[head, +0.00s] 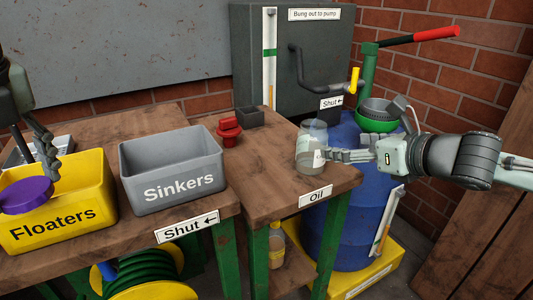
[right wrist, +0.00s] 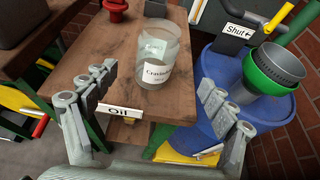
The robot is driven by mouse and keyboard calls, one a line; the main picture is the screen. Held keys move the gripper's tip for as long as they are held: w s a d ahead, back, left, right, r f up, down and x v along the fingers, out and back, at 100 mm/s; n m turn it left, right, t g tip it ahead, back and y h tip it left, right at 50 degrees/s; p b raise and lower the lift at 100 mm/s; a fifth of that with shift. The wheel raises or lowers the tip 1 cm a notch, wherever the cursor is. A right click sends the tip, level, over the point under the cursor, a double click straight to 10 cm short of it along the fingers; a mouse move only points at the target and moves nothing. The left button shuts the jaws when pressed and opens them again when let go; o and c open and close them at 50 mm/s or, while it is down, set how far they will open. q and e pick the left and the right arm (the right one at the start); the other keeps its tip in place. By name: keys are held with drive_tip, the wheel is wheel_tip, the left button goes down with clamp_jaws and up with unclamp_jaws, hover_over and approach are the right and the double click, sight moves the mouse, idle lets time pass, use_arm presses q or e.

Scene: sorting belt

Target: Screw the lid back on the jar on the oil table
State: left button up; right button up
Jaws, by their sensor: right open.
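The clear glass jar (head: 309,160) stands upright on the oil table (head: 262,190), near its right edge. In the right wrist view the jar (right wrist: 158,72) has a white label and an open mouth with no lid on it. My right gripper (head: 350,156) is open just right of the jar; in its wrist view the fingers (right wrist: 155,105) are spread wide, with the jar beyond them. A purple round lid (head: 24,197) is at the far left, above the yellow Floaters bin. My left gripper (head: 42,158) appears to hold it by the edge; one finger is hidden.
The yellow Floaters bin (head: 80,205) and grey Sinkers bin (head: 172,170) stand on the left table. A red fitting (head: 229,131) and small dark box (head: 250,117) sit behind the jar. A blue drum (head: 345,225) with a green funnel (head: 377,124) stands right of the oil table.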

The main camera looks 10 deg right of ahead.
sight(324, 143)
drive_tip(key=shift+w, duration=0.1)
drive_tip(key=x, duration=0.6)
drive_tip(key=shift+w+a+f, duration=0.2)
drive_tip(key=shift+w, duration=0.1)
drive_tip(key=x, duration=0.5)
drive_tip(key=shift+a+f, duration=0.1)
drive_tip(key=shift+a, duration=0.2)
drive_tip(key=shift+s, duration=0.1)
drive_tip(key=c, duration=1.4)
use_arm(q)
drive_tip(key=shift+r, duration=0.15)
